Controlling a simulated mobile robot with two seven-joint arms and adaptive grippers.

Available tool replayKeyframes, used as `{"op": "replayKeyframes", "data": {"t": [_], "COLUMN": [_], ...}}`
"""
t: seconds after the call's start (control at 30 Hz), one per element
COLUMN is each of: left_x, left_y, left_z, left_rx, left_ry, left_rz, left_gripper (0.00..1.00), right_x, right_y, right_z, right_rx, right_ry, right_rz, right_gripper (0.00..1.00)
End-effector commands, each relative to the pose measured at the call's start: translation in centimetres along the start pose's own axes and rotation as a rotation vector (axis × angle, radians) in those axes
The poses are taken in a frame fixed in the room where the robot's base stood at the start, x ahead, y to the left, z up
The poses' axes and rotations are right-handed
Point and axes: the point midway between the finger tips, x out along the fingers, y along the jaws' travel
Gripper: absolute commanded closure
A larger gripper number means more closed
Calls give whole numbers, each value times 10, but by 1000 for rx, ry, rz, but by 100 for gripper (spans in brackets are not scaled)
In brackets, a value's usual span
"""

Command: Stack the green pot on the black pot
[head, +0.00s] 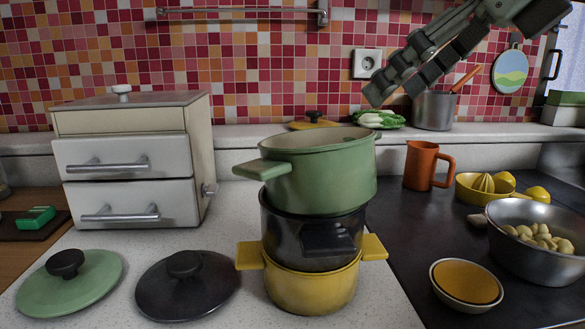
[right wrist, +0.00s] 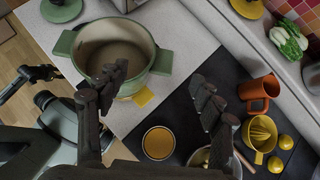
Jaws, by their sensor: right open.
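The green pot (head: 323,175) sits on top of the black pot (head: 299,235), which rests in the yellow pot (head: 311,286) on the light counter. The green pot looks slightly tilted and open at the top. My right gripper (head: 376,92) is above and to the right of the green pot, apart from it, with nothing in it. In the right wrist view its two fingers (right wrist: 160,95) are spread wide, and the green pot (right wrist: 112,50) shows beyond the left finger.
A green lid (head: 98,285) and a black lid (head: 200,288) lie left of the stack. A drawer box (head: 170,150) stands behind them.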

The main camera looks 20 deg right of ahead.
Motion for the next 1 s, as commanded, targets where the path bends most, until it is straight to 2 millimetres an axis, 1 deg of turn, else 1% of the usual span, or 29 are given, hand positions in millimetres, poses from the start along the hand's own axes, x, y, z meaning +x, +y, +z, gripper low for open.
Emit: {"op": "replayKeyframes", "data": {"t": [0.03, 0.1, 0.2, 0.27, 0.47, 0.6, 0.7, 0.8, 1.0], "left_x": [1, 0, -1, -1, -3, -5, 0, 4, 8], "left_y": [0, 2, 5, 6, 7, 9, 11, 12, 12], "left_z": [5, 12, 23, 25, 19, 12, 13, 17, 20], "left_rx": [2, 5, 9, 10, 6, 0, -2, -1, 0], "left_ry": [-9, -24, -42, -46, -33, -19, -19, -28, -37], "left_rz": [0, 2, 6, 8, 11, 16, 20, 21, 21], "left_gripper": [60, 60, 60, 60, 60, 60, 60, 60, 60], "right_x": [10, 23, 39, 46, 60, 80, 95, 104, 107], "right_y": [0, 0, 0, 0, 0, 0, 0, 0, 0], "right_z": [-2, -2, -2, -2, -2, -5, -6, -6, -5], "right_rx": [0, 0, 0, 0, 1, 0, 1, 1, 1], "right_ry": [6, 5, 3, 4, 2, 4, 3, 2, 0], "right_rz": [0, -1, 0, 0, 1, 0, 2, 3, 2], "right_gripper": [33, 33, 33, 33, 33, 33, 33, 33, 33]}}
